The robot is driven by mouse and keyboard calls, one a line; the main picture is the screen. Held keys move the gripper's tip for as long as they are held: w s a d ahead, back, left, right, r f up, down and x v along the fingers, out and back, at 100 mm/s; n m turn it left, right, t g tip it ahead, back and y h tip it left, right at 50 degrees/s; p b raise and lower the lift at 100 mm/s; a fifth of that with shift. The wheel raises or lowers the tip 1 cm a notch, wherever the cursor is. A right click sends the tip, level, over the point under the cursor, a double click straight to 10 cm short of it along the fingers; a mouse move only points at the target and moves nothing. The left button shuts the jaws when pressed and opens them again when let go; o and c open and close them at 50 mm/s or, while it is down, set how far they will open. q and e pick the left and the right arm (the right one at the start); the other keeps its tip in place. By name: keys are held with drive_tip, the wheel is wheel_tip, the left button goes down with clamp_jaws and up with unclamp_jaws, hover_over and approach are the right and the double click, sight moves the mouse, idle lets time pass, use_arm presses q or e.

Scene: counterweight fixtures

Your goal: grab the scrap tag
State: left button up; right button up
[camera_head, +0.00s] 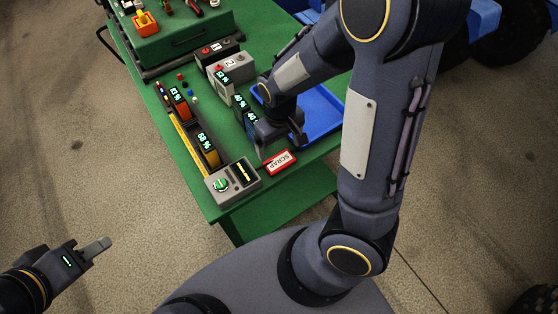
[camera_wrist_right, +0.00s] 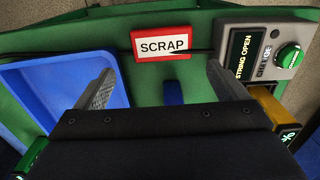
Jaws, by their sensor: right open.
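The scrap tag (camera_head: 280,162) is a small red-bordered white card reading "SCRAP". It lies flat near the front edge of the green table. In the right wrist view the tag (camera_wrist_right: 160,44) is beyond the fingertips, roughly centred between them. A thin dark line crosses its lower right part. My right gripper (camera_head: 278,144) is just behind the tag in the head view, partly hidden by its own arm. In the wrist view its two fingers (camera_wrist_right: 163,82) are wide apart with no tag between them. My left gripper (camera_head: 97,246) is off the table at lower left; its finger gap cannot be made out.
A blue tray (camera_head: 325,117) lies right of my right gripper. A grey box (camera_head: 232,181) with a green knob and a "STRING OPEN" display stands left of the tag. Several battery-like blocks with lit displays (camera_head: 206,148) stand behind it. A green case (camera_head: 185,38) is at the back.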

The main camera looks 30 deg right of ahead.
sight(279, 161)
drive_tip(key=f, duration=0.7)
drive_tip(key=shift+s+a+f, duration=0.15)
drive_tip(key=shift+s+f, duration=0.05)
drive_tip(key=shift+f, duration=0.1)
drive_tip(key=c, duration=0.7)
drive_tip(key=shift+r, duration=0.1)
drive_tip(key=shift+c, duration=0.2)
